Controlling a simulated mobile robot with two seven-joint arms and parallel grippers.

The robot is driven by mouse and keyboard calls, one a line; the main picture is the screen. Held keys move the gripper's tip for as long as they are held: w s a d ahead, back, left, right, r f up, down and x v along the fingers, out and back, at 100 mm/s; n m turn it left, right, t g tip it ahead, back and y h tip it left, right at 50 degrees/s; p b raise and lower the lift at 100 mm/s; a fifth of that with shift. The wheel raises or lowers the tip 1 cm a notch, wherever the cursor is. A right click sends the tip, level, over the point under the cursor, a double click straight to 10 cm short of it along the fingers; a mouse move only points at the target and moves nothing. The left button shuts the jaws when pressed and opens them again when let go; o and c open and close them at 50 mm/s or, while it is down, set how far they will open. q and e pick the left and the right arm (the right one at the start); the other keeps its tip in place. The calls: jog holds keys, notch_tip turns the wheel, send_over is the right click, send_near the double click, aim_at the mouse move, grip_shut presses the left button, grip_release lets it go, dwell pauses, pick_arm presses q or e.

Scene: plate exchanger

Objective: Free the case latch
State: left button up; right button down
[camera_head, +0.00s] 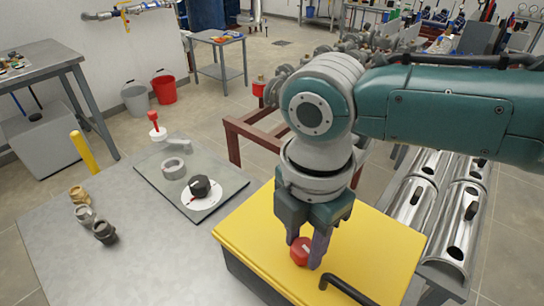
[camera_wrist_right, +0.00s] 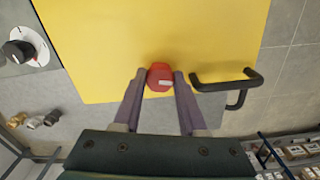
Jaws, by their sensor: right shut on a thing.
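The case (camera_head: 252,232) has a yellow lid and a dark body, and stands at the front of the table. A red knob (camera_head: 300,250), the apparent latch, sits on the lid near its front edge; it also shows in the wrist view (camera_wrist_right: 160,77). My right gripper (camera_head: 305,254) reaches down from above with one finger on each side of the knob, shut on it. The fingers hide part of the knob in the head view. A black bar handle (camera_head: 347,288) is just right of the knob. My left gripper is out of view.
Several fittings (camera_head: 104,231) stand on the grey table (camera_head: 60,270). Shiny metal half-cylinders (camera_head: 412,205) lie to the right.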

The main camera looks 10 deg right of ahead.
aim_at(303, 246)
jog(key=shift+n, duration=1.1)
jog(key=shift+a, duration=0.1)
jog(key=shift+c, duration=2.2)
grip_release()
notch_tip(303, 246, up, 10)
